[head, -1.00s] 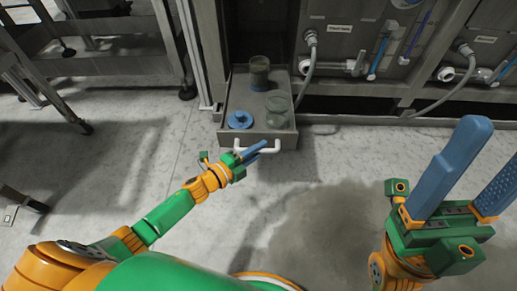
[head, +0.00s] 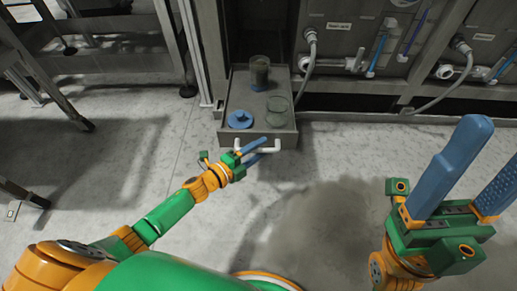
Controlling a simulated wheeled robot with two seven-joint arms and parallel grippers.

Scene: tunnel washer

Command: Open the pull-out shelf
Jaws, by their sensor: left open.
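The pull-out shelf (head: 230,105) is a grey metal tray extended from the dark opening under the machine. A white bar handle (head: 271,150) runs along its front edge. My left gripper (head: 257,150) is at the handle, with its blue fingers apart. Whether the fingers touch the handle cannot be made out. My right gripper (head: 465,185) is at the lower right, its blue fingers wide apart and empty, well away from the shelf.
On the shelf are a blue knobbed lid (head: 241,119), a grey-green jar (head: 260,72) and a glass dish (head: 278,108). Hoses and valves (head: 355,63) line the machine front at the right. A metal table frame (head: 45,90) stands at the left. The floor in front is clear.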

